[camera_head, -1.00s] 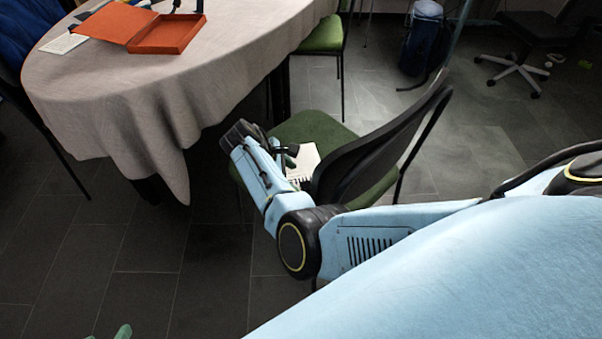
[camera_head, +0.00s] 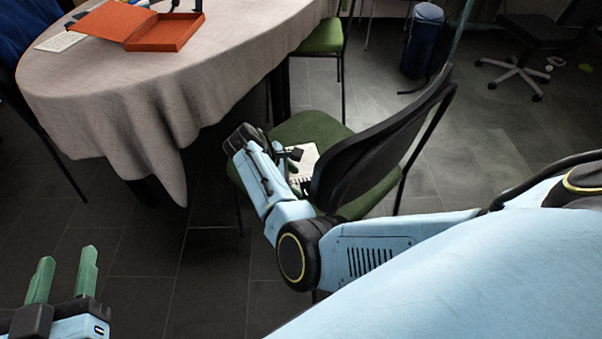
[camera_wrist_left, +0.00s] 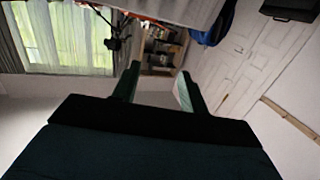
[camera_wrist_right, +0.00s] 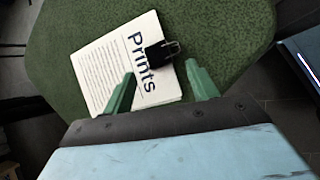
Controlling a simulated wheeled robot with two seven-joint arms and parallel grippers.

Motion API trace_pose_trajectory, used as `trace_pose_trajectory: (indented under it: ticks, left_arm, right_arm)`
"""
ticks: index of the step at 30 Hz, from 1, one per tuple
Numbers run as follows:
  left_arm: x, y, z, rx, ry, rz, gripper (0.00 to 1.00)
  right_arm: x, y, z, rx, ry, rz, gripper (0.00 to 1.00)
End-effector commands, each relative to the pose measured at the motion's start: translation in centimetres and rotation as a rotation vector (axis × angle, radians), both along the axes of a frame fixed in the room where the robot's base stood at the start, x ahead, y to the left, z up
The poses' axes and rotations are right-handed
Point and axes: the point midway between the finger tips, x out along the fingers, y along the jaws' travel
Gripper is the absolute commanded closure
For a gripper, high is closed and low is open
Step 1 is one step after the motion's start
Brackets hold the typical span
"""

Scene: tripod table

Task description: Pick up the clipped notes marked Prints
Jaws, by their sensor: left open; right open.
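The clipped notes (camera_wrist_right: 105,68), white sheets marked "Prints" with a black binder clip (camera_wrist_right: 162,53) on one edge, lie on the green chair seat (camera_wrist_right: 215,30) in the right wrist view. In the head view the notes (camera_head: 304,160) are partly hidden by my right arm and the chair back. My right gripper (camera_wrist_right: 162,82) is open above the notes, its fingers pointing toward the clip, one finger over the sheet and one over the seat. My left gripper (camera_head: 66,262) is open and empty at the lower left of the head view, over the floor.
The chair's black mesh back (camera_head: 375,150) stands right beside my right forearm. A round table with a grey cloth (camera_head: 110,90) stands at the left, holding an open orange box (camera_head: 165,33). The tiled floor (camera_head: 130,235) in front is clear.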

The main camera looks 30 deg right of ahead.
Motion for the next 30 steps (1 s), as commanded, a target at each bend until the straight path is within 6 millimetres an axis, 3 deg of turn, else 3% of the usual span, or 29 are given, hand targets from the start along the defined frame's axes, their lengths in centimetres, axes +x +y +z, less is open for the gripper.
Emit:
trace_pose_trajectory:
  ticks: [9, 18, 30]
  left_arm:
    - [-0.3, -0.9, 4.9, -0.095, -0.306, -0.021, 0.56]
    - [-1.7, -0.9, 8.2, -0.174, -0.569, -0.029, 0.56]
    - [-2.5, -0.8, 9.5, -0.202, -0.66, -0.032, 0.56]
  right_arm:
    - [-0.1, -0.3, -1.2, 0.0, 0.001, -0.001, 0.42]
    - [-0.3, -1.2, -2.5, 0.0, 0.001, -0.001, 0.42]
    - [-0.5, -1.5, -2.9, 0.0, 0.002, 0.0, 0.42]
